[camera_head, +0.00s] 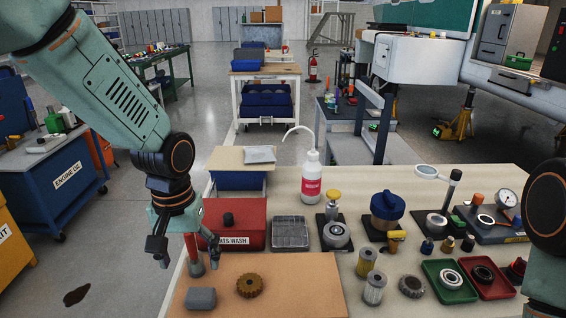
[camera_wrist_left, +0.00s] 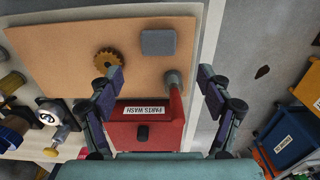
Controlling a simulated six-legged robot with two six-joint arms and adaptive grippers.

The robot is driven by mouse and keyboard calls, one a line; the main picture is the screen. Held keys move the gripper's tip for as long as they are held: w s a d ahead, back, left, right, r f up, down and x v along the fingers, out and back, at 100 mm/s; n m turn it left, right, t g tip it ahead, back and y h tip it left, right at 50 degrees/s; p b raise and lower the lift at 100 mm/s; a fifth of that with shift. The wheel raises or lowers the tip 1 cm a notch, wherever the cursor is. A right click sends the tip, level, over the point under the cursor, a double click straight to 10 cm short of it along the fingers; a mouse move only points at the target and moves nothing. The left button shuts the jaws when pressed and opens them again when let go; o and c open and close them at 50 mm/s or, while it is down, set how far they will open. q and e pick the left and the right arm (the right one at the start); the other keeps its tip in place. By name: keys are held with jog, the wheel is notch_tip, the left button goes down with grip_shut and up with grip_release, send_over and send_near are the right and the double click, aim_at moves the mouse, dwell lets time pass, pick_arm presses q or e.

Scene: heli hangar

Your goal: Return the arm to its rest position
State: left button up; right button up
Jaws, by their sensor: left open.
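My left arm comes in from the upper left in the head view. Its gripper (camera_head: 186,254) hangs fingers-down over the left edge of the workbench, beside the red parts-wash box (camera_head: 240,218). The two fingers are spread. In the left wrist view the gripper (camera_wrist_left: 160,76) also shows wide apart fingers with nothing clamped between them.
A tan mat (camera_head: 300,285) holds a brown gear (camera_head: 249,285) and a grey block (camera_head: 201,298). A wash bottle (camera_head: 312,180), a wire basket (camera_head: 290,233) and red and green trays crowd the bench to the right. Open floor lies left of the bench, with a dark stain (camera_head: 76,295).

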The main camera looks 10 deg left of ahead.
aim_at(198, 295)
pick_arm(q)
notch_tip(198, 295, down, 10)
jog(key=b, duration=0.3)
jog(key=shift+f, duration=0.25)
jog(key=shift+w+r+p, duration=0.15)
jog(key=shift+r+p, duration=0.15)
jog(key=shift+r, duration=0.5)
jog(key=shift+s+r, duration=0.2)
jog(key=shift+r, duration=0.3)
jog(key=shift+w+f, duration=0.1)
